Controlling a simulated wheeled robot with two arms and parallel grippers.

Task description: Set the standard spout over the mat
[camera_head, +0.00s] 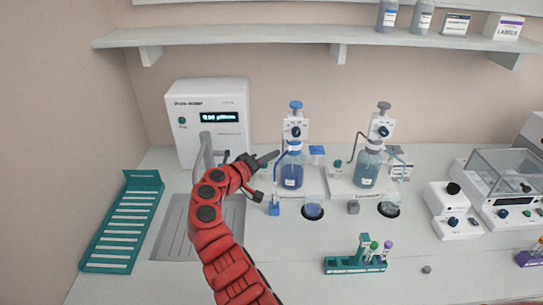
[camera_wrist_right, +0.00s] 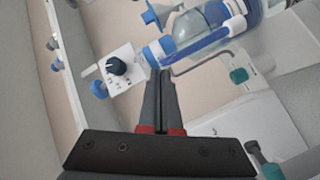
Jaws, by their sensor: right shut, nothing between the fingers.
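Two bottle dispensers stand at the back: the left one (camera_head: 295,130) has a blue knob and a bottle of blue liquid (camera_head: 292,176), the right one (camera_head: 381,128) a grey knob and a paler bottle (camera_head: 367,168). I cannot read which is the standard. A thin dark spout (camera_head: 352,147) bends down left of the right dispenser. Dark round mats sit in front, the left (camera_head: 313,218) and right (camera_head: 389,215), each under a glass vessel. My right gripper (camera_head: 279,153) is shut and empty, just left of the left dispenser. In the wrist view its fingertips (camera_wrist_right: 163,73) are close to a blue-collared bottle (camera_wrist_right: 205,32).
A white water unit (camera_head: 208,120) and grey drain tray (camera_head: 215,225) are at left, beside a green rack (camera_head: 125,222). A small green tube rack (camera_head: 356,263) is in front. A balance (camera_head: 505,180) stands at right.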

